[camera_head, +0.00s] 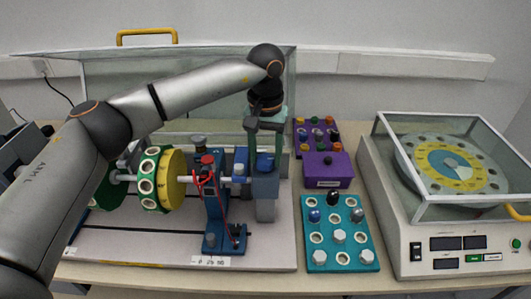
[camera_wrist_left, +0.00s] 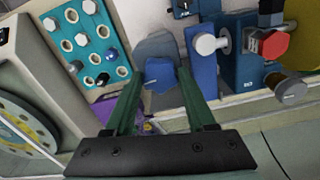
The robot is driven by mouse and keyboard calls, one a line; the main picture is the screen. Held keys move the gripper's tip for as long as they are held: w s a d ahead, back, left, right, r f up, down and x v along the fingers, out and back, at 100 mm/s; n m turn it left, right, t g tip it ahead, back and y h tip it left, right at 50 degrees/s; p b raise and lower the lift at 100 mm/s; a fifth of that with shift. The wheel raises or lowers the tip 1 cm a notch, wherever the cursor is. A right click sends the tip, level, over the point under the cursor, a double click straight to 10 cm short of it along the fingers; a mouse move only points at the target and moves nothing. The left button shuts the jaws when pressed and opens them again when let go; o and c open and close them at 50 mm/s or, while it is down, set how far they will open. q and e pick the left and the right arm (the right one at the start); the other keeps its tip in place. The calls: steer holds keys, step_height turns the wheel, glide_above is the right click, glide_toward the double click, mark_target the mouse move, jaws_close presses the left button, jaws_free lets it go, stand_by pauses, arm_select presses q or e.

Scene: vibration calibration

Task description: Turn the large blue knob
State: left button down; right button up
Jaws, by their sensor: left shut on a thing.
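The large blue knob (camera_head: 264,163) sits on a grey-blue upright block (camera_head: 265,196) at the right end of the test rig. My left gripper (camera_head: 265,150) reaches down from above with its green fingers on either side of the knob and is shut on it. In the left wrist view the knob (camera_wrist_left: 161,76) shows between the two fingers (camera_wrist_left: 162,82), in front of its block (camera_wrist_left: 155,46). The fingers hide part of the knob's sides. My right gripper is in neither view.
A teal tray (camera_head: 311,239) with plugs and a purple box (camera_head: 327,172) stand right of the rig. Farther right is a glass-covered machine (camera_head: 405,237). The yellow wheel (camera_head: 174,178) and blue stand (camera_head: 214,218) with a red knob are to the left.

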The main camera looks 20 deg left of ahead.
mark_target(266, 159)
arm_select(q)
steer(key=shift+m, duration=0.4)
steer(key=shift+c, duration=1.1)
jaws_free()
step_height(266, 159, up, 13)
steer(key=shift+f+b, duration=0.2)
steer(key=shift+b, duration=0.1)
steer(key=shift+s+f, duration=0.1)
